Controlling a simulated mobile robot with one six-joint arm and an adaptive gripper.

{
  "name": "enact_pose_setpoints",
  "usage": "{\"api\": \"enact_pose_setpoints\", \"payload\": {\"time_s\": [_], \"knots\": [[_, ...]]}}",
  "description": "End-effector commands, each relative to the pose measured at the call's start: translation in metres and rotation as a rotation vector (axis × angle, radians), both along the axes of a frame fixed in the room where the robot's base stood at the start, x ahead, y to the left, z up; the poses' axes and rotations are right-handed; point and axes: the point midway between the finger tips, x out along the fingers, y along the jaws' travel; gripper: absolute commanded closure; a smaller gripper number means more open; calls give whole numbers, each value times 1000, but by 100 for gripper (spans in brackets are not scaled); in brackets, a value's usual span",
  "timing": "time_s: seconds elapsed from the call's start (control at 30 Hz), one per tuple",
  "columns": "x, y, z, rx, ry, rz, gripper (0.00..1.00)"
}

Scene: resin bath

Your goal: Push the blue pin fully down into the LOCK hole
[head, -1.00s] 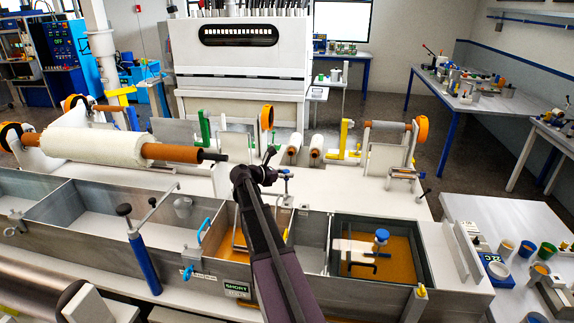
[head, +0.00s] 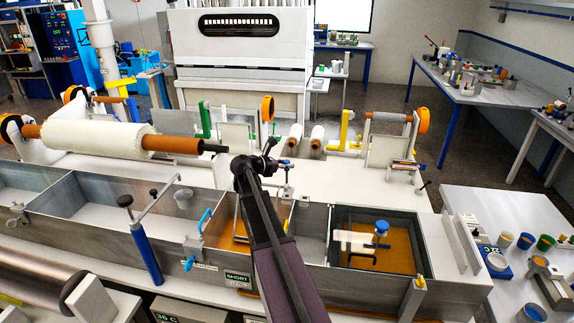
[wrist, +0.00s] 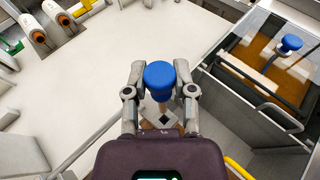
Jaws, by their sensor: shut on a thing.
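In the wrist view, the blue pin's round head (wrist: 160,76) sits between the two fingers of my gripper (wrist: 160,88), which is shut on it. Below the head, a pale diamond-shaped part with dark edges (wrist: 165,123) shows partly between the fingers. In the head view, my gripper (head: 270,163) is above the bath's back edge, with a small bit of blue beside it. The pin's lower end is hidden. I cannot make out the LOCK hole or its label, nor how deep the pin sits.
A tank with amber resin (head: 395,255) lies to the right, with a separate blue-topped knob (head: 381,228) and a black bent handle over it. A large white roll (head: 95,138) lies at left. The white deck (head: 330,185) behind the bath is mostly clear.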

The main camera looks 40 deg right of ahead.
Motion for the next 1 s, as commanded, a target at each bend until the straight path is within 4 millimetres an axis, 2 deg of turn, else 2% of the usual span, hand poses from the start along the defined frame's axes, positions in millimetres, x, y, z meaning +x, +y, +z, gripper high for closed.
{"api": "enact_pose_setpoints", "payload": {"time_s": [0.5,1.0], "knots": [[0,-1,-38,0,0,-1,100],[-1,-1,-49,0,0,-2,100]]}}
